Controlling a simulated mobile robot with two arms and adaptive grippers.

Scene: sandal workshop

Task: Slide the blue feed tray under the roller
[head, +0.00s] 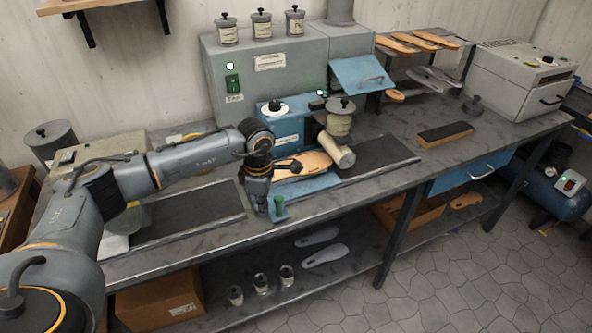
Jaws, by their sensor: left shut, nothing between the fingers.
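The blue feed tray (318,184) lies on the bench in front of the blue machine, with a tan sole (306,165) on it. The pale roller (338,153) hangs at the right of the tray, beside the sole's right end; I cannot tell the exact gap. My wrist hides the tray's left part. My right gripper is not in view.
Dark flat strips lie on the bench left (190,216) and right (375,156) of the tray. The grey machine housing (240,75) stands behind. A brush (445,134) lies farther right. The bench's front edge is close to the handle.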

